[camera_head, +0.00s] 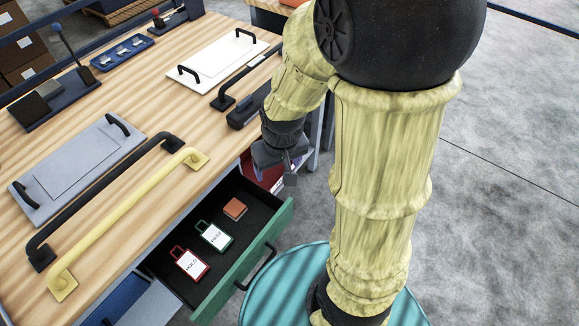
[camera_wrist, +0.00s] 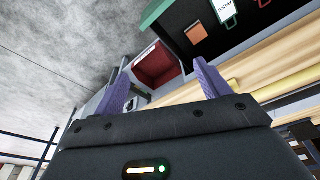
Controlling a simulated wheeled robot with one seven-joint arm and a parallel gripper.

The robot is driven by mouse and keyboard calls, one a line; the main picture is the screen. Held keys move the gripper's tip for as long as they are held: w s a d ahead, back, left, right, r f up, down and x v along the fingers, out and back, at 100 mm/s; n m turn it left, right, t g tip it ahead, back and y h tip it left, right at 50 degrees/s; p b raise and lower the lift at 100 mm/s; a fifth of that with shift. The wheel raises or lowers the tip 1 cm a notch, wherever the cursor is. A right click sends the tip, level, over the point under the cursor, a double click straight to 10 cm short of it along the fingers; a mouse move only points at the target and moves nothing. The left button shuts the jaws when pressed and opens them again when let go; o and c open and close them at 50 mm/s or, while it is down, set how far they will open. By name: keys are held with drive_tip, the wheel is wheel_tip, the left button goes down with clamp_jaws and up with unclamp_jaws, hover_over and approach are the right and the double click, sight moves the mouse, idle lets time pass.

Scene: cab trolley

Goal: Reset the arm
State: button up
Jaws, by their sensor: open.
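My arm, yellow-green with a black joint, fills the right of the head view. My gripper (camera_head: 288,172) hangs beside the bench edge, just past the far end of an open drawer. In the wrist view my gripper (camera_wrist: 165,85) shows two purple fingers spread wide apart with nothing between them. The open drawer (camera_head: 245,262) has a green front and a dark inside. It holds a red-framed HOLD tag (camera_head: 190,264), a green-framed PASS tag (camera_head: 214,236) and an orange-brown block (camera_head: 235,209).
The wooden bench (camera_head: 180,100) carries a grey panel (camera_head: 80,170), a white panel (camera_head: 218,62), a yellow rail (camera_head: 130,222), a black rail (camera_head: 100,200) and a blue tray (camera_head: 122,52). A red-lined compartment (camera_wrist: 160,65) lies beyond my fingers. Grey floor (camera_head: 510,150) is clear at right.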

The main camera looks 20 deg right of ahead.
drive_tip(key=s, duration=0.1)
drive_tip(key=s+d+r, duration=0.1)
drive_tip(key=s+m, duration=0.1)
drive_tip(key=shift+d+r, duration=0.35)
drive_tip(key=shift+r, duration=0.05)
wheel_tip(320, 180, up, 10)
drive_tip(key=p, duration=0.9)
drive_tip(key=shift+f, duration=0.25)
